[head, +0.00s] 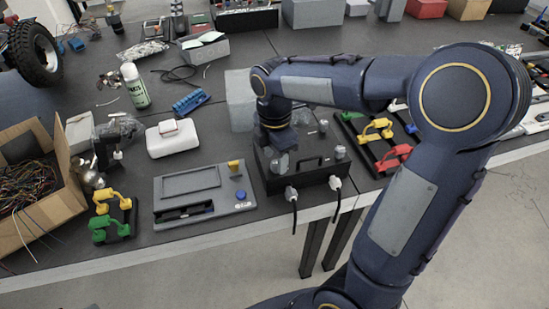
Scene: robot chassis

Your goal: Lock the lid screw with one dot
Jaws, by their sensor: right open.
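A black box (308,180) with a handle on top stands at the table's front edge, right of centre. Small metallic knobs that look like lid screws sit on it, one at its right front (340,152) and one farther back (323,127). Any dots on them are too small to make out. My right gripper (279,152) points down over the left part of the box, open. Its fingers and wrist partly hide that part, so I cannot tell whether it touches a screw there. My left gripper is not in view.
Left of the box is a grey panel (172,188) with a blue knob. Green, yellow and red clamp-like parts (392,157) lie to the right. A cardboard box of wires (72,200) stands at the left. Cables with white plugs (292,194) hang from the black box's front.

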